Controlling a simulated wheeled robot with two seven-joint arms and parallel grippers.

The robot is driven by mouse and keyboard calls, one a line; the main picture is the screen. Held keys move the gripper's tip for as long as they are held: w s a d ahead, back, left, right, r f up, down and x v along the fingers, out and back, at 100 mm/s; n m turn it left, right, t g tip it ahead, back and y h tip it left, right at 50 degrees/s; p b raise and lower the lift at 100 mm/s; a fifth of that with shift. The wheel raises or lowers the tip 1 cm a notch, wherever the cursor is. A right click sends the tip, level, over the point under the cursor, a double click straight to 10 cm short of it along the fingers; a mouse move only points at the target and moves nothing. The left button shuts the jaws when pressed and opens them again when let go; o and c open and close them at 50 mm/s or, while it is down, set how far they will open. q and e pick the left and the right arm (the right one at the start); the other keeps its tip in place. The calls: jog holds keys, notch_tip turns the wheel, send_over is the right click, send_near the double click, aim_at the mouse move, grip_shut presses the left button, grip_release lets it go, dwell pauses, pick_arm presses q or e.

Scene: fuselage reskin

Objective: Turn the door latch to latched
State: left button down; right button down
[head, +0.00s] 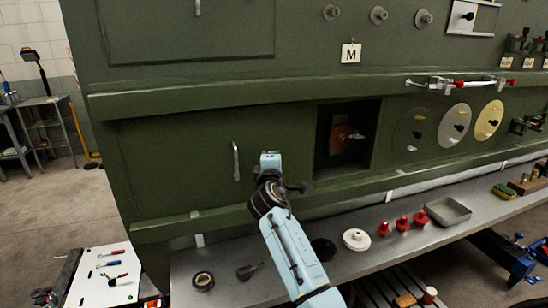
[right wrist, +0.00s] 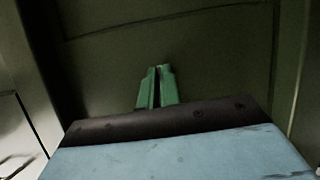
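My right gripper (head: 270,160) is in front of the dark green wall, between a door panel handle and a square opening. In the right wrist view its two green fingers (right wrist: 157,70) are together, with only a thin dark slit and nothing seen between them. A plain green surface lies beyond them. A pale upright handle (head: 236,160) is on the lower left panel, left of the gripper and apart from it. A white plate with a dark knob (head: 466,16) is at the top right. I cannot tell which part is the door latch. My left gripper is out of view.
A grey bench (head: 232,291) below carries red parts (head: 402,223), a tray (head: 447,212) and a tape roll (head: 203,281). A ledge (head: 240,94) runs above the gripper.

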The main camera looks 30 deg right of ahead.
jog(key=shift+m, duration=0.4)
jog(key=c, duration=1.6)
grip_release()
jog(key=b+v, duration=0.1)
jog(key=v, duration=1.2)
jog(key=shift+s+a+r, duration=0.1)
jog(key=shift+a+r, duration=0.05)
